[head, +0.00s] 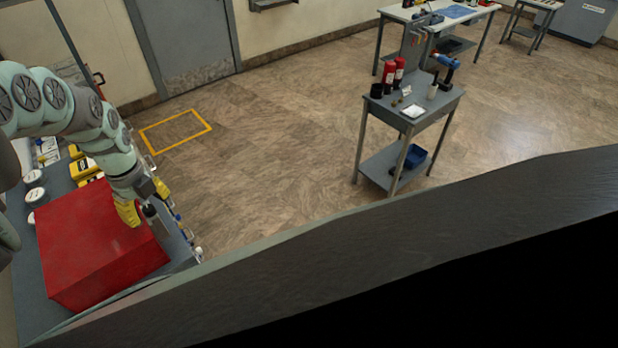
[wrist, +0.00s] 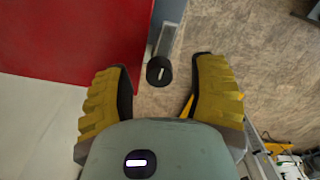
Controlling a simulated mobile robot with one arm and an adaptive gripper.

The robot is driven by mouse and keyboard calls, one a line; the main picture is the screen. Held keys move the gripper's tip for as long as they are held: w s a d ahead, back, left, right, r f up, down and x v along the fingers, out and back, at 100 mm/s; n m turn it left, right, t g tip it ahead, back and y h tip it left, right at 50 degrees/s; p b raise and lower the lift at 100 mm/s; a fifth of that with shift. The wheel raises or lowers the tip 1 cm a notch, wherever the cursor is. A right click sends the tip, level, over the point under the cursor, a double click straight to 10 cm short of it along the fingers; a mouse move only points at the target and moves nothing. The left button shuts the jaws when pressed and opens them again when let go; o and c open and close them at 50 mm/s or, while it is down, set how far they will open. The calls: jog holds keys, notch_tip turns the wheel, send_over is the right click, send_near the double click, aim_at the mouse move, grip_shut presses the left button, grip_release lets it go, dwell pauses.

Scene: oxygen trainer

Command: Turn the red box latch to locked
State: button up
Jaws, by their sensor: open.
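The red box (head: 95,245) sits on a grey table at the lower left of the head view. Its red top (wrist: 75,40) fills the upper left of the wrist view. The latch is a dark rounded knob (wrist: 159,71) with a small white mark, just off the box's right edge in the wrist view. The mark looks nearly upright there. My gripper (wrist: 160,64) is open, its yellow fingers on either side of the knob with a gap on both sides. In the head view, my gripper (head: 135,213) is at the box's far right edge. Knob contact is not visible.
Yellow items (head: 86,168) and white round pieces (head: 33,178) lie on the table behind the box. Small fittings line the table's right edge. A yellow floor outline (head: 177,131) and a grey cart (head: 420,112) stand clear of the arm.

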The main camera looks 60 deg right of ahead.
jog(key=shift+f, duration=0.35)
jog(key=shift+o, duration=0.4)
grip_shut()
